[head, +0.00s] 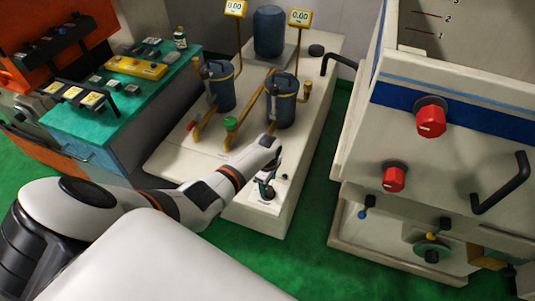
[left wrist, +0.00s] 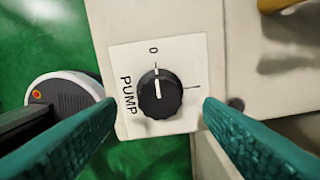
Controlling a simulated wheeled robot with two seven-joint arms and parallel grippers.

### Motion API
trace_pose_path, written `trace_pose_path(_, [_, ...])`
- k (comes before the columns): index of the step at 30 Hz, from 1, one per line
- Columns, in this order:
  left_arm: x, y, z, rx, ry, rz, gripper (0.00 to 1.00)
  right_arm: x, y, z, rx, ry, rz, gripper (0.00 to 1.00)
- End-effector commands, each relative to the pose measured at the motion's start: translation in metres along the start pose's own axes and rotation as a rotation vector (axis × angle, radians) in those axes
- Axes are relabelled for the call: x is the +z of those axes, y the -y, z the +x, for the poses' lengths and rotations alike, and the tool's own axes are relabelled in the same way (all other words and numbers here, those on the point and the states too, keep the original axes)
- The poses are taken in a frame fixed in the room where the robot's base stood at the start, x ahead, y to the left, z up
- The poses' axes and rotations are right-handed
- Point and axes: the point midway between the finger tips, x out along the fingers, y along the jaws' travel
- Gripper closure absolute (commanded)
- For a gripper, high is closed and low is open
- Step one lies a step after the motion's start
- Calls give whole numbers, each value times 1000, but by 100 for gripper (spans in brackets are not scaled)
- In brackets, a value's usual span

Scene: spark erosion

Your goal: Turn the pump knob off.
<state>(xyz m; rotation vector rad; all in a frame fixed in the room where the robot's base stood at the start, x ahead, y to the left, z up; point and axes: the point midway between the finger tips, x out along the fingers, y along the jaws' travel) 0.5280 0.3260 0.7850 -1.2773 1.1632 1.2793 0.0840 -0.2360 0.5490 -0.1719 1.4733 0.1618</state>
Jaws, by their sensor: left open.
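The black pump knob (left wrist: 160,94) sits on a white plate (left wrist: 190,52) marked PUMP, with a 0 mark at the top and an I mark at the right in the left wrist view. Its white pointer line points up at the 0 mark. My left gripper (left wrist: 159,104) is open, with one teal finger on each side of the knob and a visible gap to both. In the head view my left gripper (head: 266,184) is over the front end of the white pump bench, where the arm and gripper partly hide the knob. My right gripper is not in view.
A large white machine with red knobs (head: 431,121) stands at the right. A teal workbench (head: 130,100) is at the left. Green floor lies between.

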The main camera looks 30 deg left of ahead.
Motion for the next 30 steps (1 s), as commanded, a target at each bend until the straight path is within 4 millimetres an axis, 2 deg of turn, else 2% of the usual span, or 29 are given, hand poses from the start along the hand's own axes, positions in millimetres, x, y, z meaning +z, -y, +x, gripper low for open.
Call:
trace_pose_path(1, [0, 1, -14, -4, 0, 1, 39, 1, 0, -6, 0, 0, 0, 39])
trace_pose_path(3, [1, 0, -29, -4, 0, 0, 39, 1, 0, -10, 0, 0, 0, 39])
trace_pose_path(12, [0, 0, -74, -1, -1, -1, 39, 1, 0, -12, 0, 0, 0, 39])
trace_pose_path(18, [1, 0, -82, 0, 0, -1, 39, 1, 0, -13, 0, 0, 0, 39])
trace_pose_path(30, [0, 0, -82, 0, 0, -1, 39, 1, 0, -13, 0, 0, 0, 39])
